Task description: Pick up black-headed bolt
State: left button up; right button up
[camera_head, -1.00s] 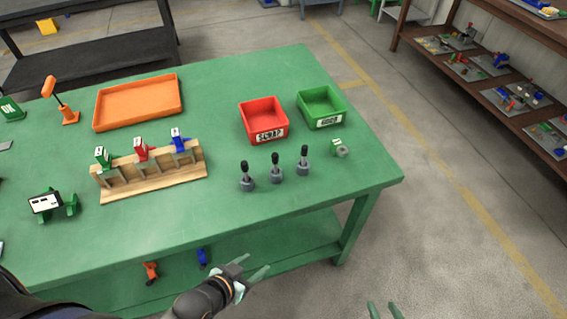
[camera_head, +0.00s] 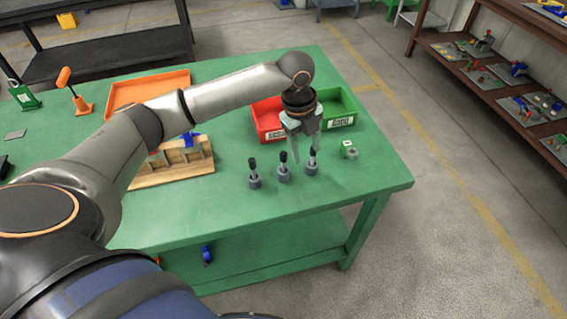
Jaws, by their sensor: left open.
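Three black-headed bolts stand upright in grey round bases on the green table: a left one (camera_head: 253,174), a middle one (camera_head: 284,167) and a right one (camera_head: 312,162). My left gripper (camera_head: 307,152) points down from above, in front of the bins. Its fingers are apart and nothing shows between them. In the picture the fingertips lie close to the heads of the middle and right bolts; I cannot tell whether they touch. My right gripper is not in view.
A red bin (camera_head: 267,121), partly hidden by my left arm, and a green bin (camera_head: 341,108) stand behind the bolts. A small green-and-grey part (camera_head: 349,150) sits right of them. A wooden rack (camera_head: 180,165) and an orange tray (camera_head: 120,97) are partly covered. The table front is clear.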

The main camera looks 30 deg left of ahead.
aim_at(283, 153)
pick_arm(q)
jog(key=a+r+m+g+y, duration=0.1)
jog(key=a+r+m, duration=0.1)
jog(key=a+r, duration=0.45)
jog(key=f, duration=0.8)
jog(key=s+d+f, duration=0.1)
jog(key=f, duration=0.3)
grip_shut()
jog(key=shift+w, duration=0.1)
